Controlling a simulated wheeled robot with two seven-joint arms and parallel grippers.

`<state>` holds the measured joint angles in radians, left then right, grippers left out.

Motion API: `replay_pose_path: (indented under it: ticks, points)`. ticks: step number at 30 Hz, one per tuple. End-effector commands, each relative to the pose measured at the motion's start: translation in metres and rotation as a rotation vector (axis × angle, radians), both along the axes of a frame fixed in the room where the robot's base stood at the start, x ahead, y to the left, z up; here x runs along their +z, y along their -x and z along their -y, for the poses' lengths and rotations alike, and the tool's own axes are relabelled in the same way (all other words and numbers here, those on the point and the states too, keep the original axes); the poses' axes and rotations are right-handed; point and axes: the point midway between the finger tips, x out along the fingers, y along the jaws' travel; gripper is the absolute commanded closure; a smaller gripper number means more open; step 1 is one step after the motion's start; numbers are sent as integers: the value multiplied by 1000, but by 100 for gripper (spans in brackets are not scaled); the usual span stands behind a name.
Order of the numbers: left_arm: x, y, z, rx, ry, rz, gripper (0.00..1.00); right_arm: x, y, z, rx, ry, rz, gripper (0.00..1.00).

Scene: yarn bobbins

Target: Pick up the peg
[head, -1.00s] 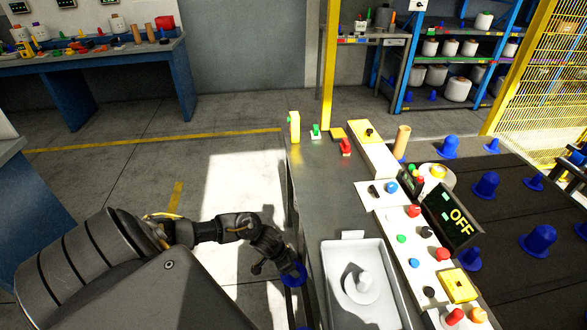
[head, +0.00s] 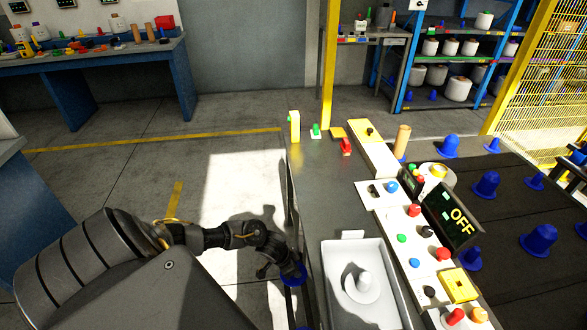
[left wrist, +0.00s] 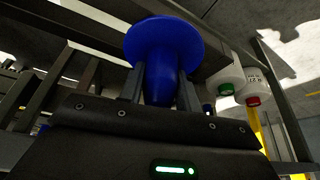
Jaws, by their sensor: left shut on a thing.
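My left gripper (head: 284,268) is at the left edge of the grey workbench, beside the white tray. It is shut on a blue peg (head: 298,277), which is partly hidden by the fingers and small in the head view. In the left wrist view the blue peg (left wrist: 165,48) sits between the two fingers (left wrist: 161,85), its round flange facing away from the gripper and its narrow body between the fingers. My right gripper is not in view.
A white tray (head: 335,305) with a white knobbed piece lies on the workbench (head: 318,190). A control panel with buttons and an "OFF" display (head: 452,215) stands to its right. Several other blue pegs (head: 487,185) stand on the dark surface beyond. Floor to the left is clear.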

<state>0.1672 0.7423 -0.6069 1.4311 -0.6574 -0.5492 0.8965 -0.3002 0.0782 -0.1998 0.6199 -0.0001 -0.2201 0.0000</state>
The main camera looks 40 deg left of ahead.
Motion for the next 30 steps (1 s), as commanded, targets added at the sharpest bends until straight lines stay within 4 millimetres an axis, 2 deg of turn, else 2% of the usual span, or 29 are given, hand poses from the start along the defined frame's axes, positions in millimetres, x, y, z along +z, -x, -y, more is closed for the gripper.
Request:
replay_pose_path:
  ticks: [10,17,18,23,30]
  points:
    - [8,-1,-1,0,0,2,96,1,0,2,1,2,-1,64]
    - [39,0,-1,-1,-1,2,96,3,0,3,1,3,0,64]
    - [33,12,-6,-1,-3,-4,96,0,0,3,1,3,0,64]
    - [33,44,-20,-1,-2,-4,96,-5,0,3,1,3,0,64]
    - [32,99,-43,-1,-2,-7,96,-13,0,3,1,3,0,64]
